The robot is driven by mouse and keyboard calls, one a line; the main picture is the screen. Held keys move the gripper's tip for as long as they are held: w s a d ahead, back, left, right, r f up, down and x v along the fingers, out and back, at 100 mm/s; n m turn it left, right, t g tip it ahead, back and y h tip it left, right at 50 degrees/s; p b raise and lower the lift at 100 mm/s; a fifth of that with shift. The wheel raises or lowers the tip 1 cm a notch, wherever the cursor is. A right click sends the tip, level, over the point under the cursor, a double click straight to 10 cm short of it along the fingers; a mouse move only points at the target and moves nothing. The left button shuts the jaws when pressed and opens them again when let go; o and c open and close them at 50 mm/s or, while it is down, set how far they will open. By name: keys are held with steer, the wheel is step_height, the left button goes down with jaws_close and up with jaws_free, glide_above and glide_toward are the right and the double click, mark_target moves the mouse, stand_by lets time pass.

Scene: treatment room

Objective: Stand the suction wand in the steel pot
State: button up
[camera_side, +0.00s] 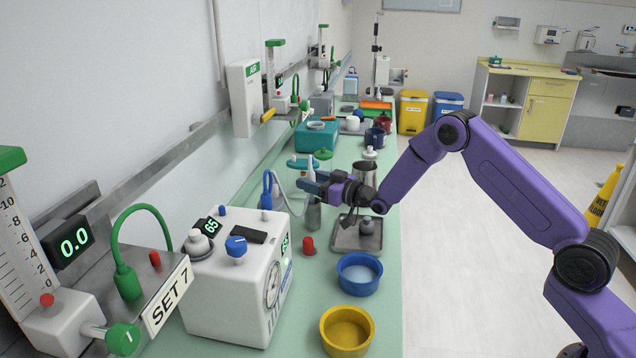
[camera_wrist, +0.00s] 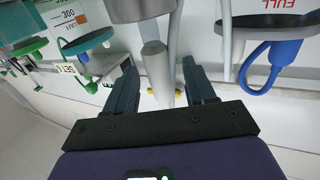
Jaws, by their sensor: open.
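The suction wand (camera_side: 312,215) looks like a grey upright piece, with a pale thin part rising above my gripper. In the wrist view the grey wand (camera_wrist: 154,68) lies between my fingers, with a wider grey part at the top edge. My gripper (camera_side: 312,185) is open around it, with gaps to both fingers in the wrist view (camera_wrist: 158,85). A steel pot (camera_side: 364,171) stands on the counter just behind and right of my gripper, partly hidden by it.
A steel tray (camera_side: 345,240) with a small grey item lies below my wrist. A blue bowl (camera_side: 359,274), a yellow bowl (camera_side: 346,331) and a red knob-like piece (camera_side: 308,246) are nearer. A white machine (camera_side: 238,285) stands left. A hose (camera_wrist: 226,45) runs beside the wand.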

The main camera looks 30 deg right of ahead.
steer(key=v, duration=1.2)
steer(key=shift+r, duration=0.1)
steer(key=s+a+r+n+g+h, duration=0.15)
steer(key=s+a+n+g, duration=0.25)
steer(key=s+a+g, duration=0.8)
steer(key=s+d+r+n+g+h, duration=0.1)
steer(key=s+d, duration=0.1)
steer(key=s, duration=0.8)
steer(key=s+d+n+g+h, duration=0.1)
steer(key=s+d+g+h, duration=0.1)
steer(key=s, duration=0.9)
steer(key=s+d+r+n+g+h, duration=0.1)
steer(key=s+d, duration=0.3)
steer(key=s, duration=0.7)
steer(key=shift+r+n+h, duration=0.3)
steer(key=shift+n+h, duration=0.15)
steer(key=shift+n, duration=0.15)
